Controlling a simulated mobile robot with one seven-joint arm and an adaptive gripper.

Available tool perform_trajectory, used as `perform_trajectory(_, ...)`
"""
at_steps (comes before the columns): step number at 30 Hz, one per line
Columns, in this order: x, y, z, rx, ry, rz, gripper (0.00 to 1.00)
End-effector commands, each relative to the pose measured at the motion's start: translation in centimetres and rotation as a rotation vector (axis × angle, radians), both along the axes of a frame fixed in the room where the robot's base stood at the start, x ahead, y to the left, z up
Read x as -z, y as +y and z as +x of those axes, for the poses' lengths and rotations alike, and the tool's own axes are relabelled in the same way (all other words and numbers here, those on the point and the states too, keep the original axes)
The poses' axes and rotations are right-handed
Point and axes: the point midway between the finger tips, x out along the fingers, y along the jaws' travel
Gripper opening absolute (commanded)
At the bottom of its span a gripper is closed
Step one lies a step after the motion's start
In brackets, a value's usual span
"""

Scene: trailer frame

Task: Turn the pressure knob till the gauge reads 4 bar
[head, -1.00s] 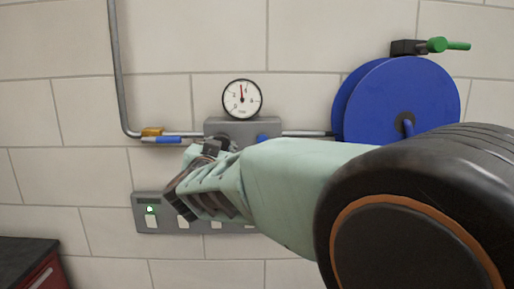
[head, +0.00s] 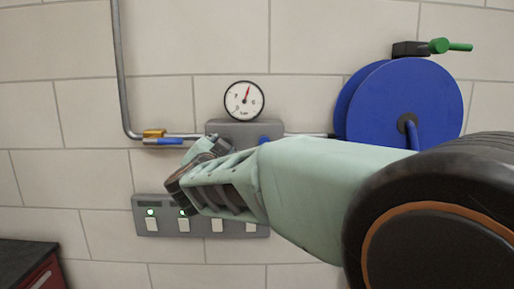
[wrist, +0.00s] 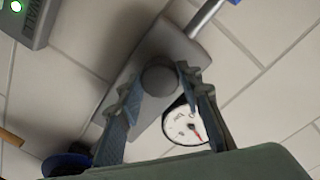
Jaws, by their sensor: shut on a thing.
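The pressure gauge (head: 244,100) is a round white dial with a black rim, on top of a grey regulator block (head: 222,129) on the wall. Its red needle points up and a little right of the top; the numerals are too small to read surely. The gauge also shows, tilted, in the wrist view (wrist: 186,126). The dark round pressure knob (wrist: 158,79) sits on the front of the block in the wrist view. My gripper (wrist: 161,81) has its two fingers on either side of the knob, shut on it. In the head view my gripper and arm hide the knob.
A grey panel (head: 142,225) below has white switches and two lit green lamps. A blue-handled valve (head: 169,141) is on the pipe at left. A blue hose reel (head: 405,92) hangs at right, behind my arm. A dark-topped cabinet (head: 22,258) stands lower left.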

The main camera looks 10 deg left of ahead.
Motion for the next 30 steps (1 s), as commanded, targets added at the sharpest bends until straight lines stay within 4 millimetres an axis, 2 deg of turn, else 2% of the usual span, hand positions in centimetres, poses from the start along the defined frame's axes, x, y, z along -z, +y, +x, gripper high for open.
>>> perform_trajectory(6, -0.1, 0.0, 0.0, 0.0, -0.002, 0.0, 0.09)
perform_trajectory(7, -0.1, 0.0, 0.0, 0.0, -0.002, -0.001, 0.36)
perform_trajectory(11, -0.1, 0.0, 0.0, 0.0, -0.002, -0.001, 0.51)
perform_trajectory(22, -0.1, 0.0, -0.6, -0.001, 0.0, -0.002, 0.51)
perform_trajectory(30, -0.3, -0.8, -4.7, -0.002, -0.003, 0.0, 0.51)
